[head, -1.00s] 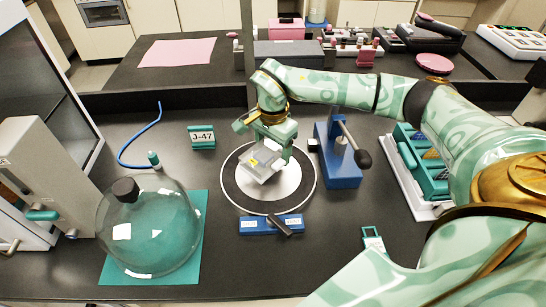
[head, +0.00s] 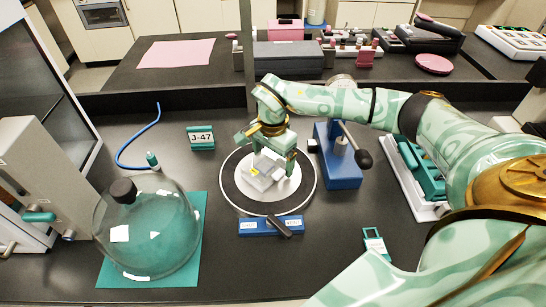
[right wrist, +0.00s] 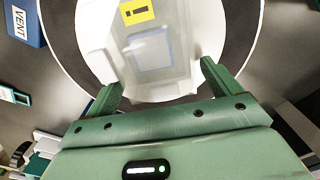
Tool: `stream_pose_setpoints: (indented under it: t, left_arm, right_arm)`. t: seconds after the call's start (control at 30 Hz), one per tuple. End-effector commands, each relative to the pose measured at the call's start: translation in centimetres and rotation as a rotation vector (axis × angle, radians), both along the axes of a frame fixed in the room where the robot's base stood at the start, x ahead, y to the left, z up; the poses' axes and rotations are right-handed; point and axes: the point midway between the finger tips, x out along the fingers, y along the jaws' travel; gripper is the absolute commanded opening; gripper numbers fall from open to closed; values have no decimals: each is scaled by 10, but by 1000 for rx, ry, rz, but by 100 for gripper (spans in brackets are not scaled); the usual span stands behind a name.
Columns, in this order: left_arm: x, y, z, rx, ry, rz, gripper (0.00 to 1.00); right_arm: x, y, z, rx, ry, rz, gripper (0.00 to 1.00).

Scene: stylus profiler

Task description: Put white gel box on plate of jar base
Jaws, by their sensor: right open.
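The white gel box (head: 262,179), pale and boxy with a yellow label, appears to rest on the white plate of the jar base (head: 287,192), inside its black ring. In the right wrist view the box (right wrist: 152,48) lies ahead of my gripper over the white plate (right wrist: 90,35). My right gripper (head: 276,161) is directly above and behind the box. Its fingers (right wrist: 160,78) are spread apart at the near end of the box, with a gap visible beside it. The gripper hides part of the box in the head view. My left gripper is not in view.
A blue valve block (head: 262,226) with a black handle lies in front of the plate. A blue lever stand (head: 340,165) is at its right. A glass bell jar (head: 150,235) stands on a teal mat at left. A J-47 sign (head: 201,138) stands behind left.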

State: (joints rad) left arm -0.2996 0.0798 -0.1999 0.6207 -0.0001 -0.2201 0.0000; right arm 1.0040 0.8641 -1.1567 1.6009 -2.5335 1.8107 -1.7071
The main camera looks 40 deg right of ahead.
Motion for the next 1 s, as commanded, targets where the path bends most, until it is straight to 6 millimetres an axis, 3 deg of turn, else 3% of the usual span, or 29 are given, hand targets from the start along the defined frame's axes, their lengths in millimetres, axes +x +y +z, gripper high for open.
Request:
stream_pose_setpoints:
  t: [0.5, 0.7, 1.0]
  left_arm:
    - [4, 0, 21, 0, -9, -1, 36]
    - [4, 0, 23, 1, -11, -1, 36]
    - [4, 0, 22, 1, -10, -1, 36]
  right_arm:
    - [1, 0, 105, 0, -5, 0, 89]
    - [0, 0, 121, 0, -1, -1, 89]
    - [0, 0, 122, 0, -1, -1, 89]
